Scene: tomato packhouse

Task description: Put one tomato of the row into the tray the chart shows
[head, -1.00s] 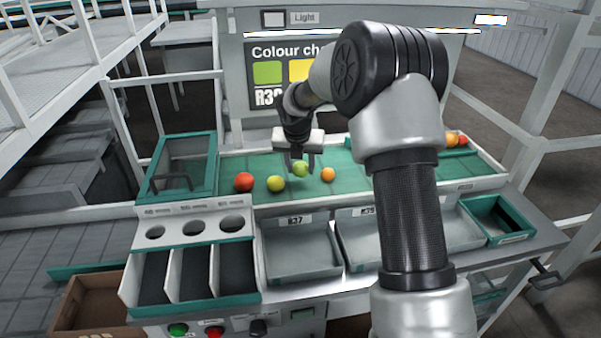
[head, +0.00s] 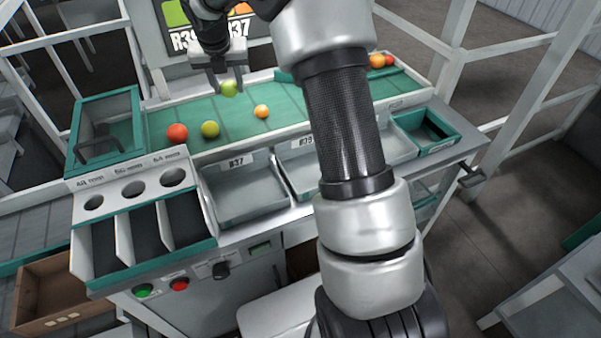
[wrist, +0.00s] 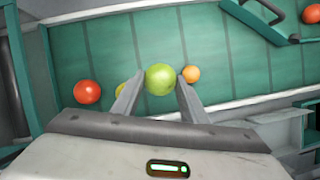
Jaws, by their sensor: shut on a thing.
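My gripper (head: 227,88) is shut on a yellow-green tomato (head: 228,88) and holds it above the green belt; the tomato also shows between the fingers in the wrist view (wrist: 160,79). On the belt below stand a red tomato (head: 177,133), a yellow-green one (head: 210,129) and an orange one (head: 262,111). The tray labelled R37 (head: 243,207) is in front of the belt and looks empty. The tray labelled R39 (head: 290,170) is to its right, partly hidden by my arm. The colour chart (head: 175,18) is cut off; a green patch shows above R39 and an orange-toned one near R37.
A green-framed box (head: 105,128) stands at the belt's left end. Sizing slots with round holes (head: 132,190) are front left. A small green bin (head: 425,130) is at the right. More tomatoes (head: 377,61) lie at the belt's far right.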

